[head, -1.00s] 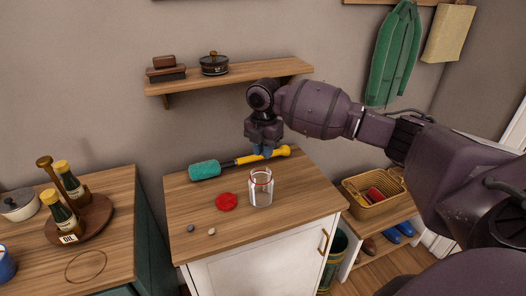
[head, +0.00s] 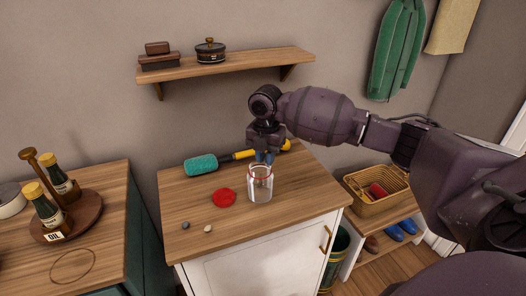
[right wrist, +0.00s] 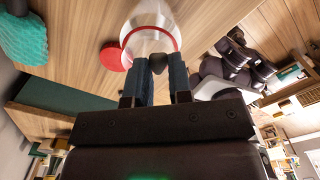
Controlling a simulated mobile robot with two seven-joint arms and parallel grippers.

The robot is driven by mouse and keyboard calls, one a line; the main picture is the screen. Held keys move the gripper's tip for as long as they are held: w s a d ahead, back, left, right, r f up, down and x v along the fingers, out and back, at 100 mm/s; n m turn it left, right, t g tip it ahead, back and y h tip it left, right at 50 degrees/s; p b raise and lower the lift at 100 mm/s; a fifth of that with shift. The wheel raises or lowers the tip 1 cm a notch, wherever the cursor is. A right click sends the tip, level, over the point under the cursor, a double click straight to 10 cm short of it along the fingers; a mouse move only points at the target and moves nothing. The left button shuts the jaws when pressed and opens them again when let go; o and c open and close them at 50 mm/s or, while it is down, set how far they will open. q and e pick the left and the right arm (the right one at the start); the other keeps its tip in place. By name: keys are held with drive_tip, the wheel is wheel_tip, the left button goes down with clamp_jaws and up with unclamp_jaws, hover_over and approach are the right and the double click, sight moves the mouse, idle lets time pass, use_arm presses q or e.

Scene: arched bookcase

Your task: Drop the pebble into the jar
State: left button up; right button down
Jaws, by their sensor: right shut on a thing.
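The clear glass jar (head: 260,190) stands open and upright on the wooden cabinet top, with a red ring at its neck. Its red lid (head: 224,198) lies just left of it. My right gripper (head: 264,158) points down at the jar's mouth. In the right wrist view its blue fingers (right wrist: 158,72) are shut on a small dark pebble (right wrist: 157,62), with the jar (right wrist: 150,38) right at the fingertips. I cannot tell how far the tips reach inside. A dark pebble (head: 186,225) and a pale pebble (head: 208,229) lie at the front left. My left gripper is out of view.
A teal-headed tool with a yellow handle (head: 201,165) lies behind the jar. A shelf (head: 225,67) hangs above on the wall. An oil bottle carrier (head: 65,222) stands on the left counter. A wicker basket (head: 377,205) sits lower right. The cabinet's front right is clear.

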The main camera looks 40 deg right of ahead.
drive_tip(key=shift+f, duration=0.45)
drive_tip(key=shift+r, duration=0.1)
drive_tip(key=c, duration=1)
unclamp_jaws()
drive_tip(key=shift+o, duration=0.2)
drive_tip(key=shift+r, duration=0.1)
wheel_tip(320, 180, up, 11)
drive_tip(key=p, duration=0.1)
drive_tip(key=shift+f+p, duration=0.2)
drive_tip(key=shift+p, duration=0.1)
drive_tip(key=shift+m, duration=0.3)
